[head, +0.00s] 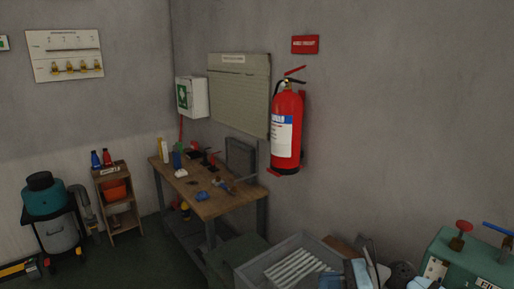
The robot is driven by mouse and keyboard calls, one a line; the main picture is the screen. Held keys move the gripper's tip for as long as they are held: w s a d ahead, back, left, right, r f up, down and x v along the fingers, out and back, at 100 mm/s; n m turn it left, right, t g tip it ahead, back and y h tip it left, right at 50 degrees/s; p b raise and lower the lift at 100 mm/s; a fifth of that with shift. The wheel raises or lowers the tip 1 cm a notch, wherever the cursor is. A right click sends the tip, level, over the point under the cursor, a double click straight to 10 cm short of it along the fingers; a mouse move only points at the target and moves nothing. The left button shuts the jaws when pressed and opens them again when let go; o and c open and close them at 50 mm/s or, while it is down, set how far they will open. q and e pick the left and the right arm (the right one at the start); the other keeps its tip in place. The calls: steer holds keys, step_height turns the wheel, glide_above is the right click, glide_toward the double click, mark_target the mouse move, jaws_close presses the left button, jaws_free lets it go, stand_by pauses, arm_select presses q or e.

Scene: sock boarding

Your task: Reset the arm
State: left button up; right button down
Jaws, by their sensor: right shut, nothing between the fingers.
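My right gripper (366,264) shows only in part at the bottom edge of the head view, right of centre, among grey and pale blue shapes. It is shut with nothing held. Much of it and the arm behind it is cut off or hard to separate from the clutter. My left gripper is not in view.
A grey crate (252,272) with pale strips stands left of the right gripper. A green machine (470,262) with a red knob is at the lower right. The dark floor at left has free room.

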steer(key=s+d+f+n+t+h, duration=0.3)
steer(key=s+f+n+t+h, duration=0.5)
steer(key=s+f+n, duration=1.6)
steer(key=s+h, duration=0.1)
steer(key=h, duration=0.3)
steer(key=shift+f, duration=0.15)
